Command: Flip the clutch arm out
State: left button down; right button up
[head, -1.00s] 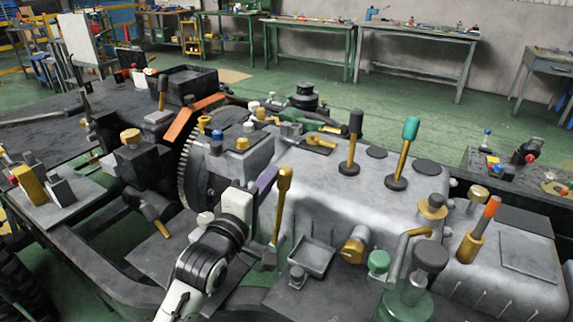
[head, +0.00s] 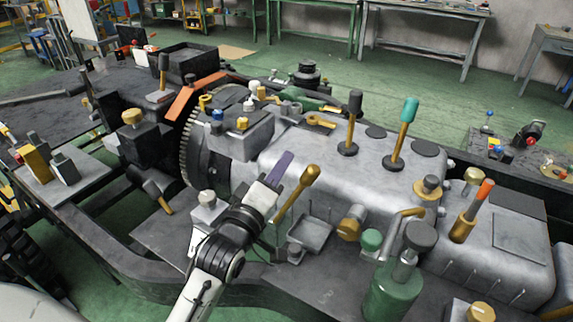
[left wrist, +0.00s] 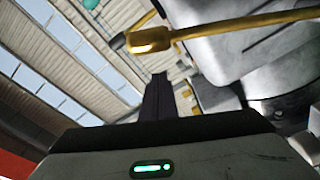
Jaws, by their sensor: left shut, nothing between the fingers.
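The gold lever (head: 297,194) beside my left gripper, which looks like the clutch arm, leans to the right from the near side of the grey metal housing (head: 330,170). In the left wrist view its thick gold end (left wrist: 150,40) lies across the top, just beyond my fingertips. My left gripper (head: 280,167) is shut and empty, left of the lever with its dark purple fingers pointing up and right. A small gap shows between the fingers and the lever; I cannot tell surely whether they touch. My right gripper is not in view.
A small grey tray (head: 311,233) and a gold knob (head: 350,228) sit right of the lever's base. A green cylinder (head: 390,293) stands at the front. Black-knobbed (head: 352,125) and teal-knobbed (head: 403,130) levers rise from the housing top. A toothed flywheel (head: 190,145) is at left.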

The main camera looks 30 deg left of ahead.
pick_arm(q)
jog(key=s+a, duration=0.1)
jog(key=s, duration=0.8)
jog(key=shift+s+a+r, duration=0.15)
jog(key=shift+s+r, duration=0.05)
jog(key=shift+s, duration=0.05)
jog(key=shift+f, duration=0.1)
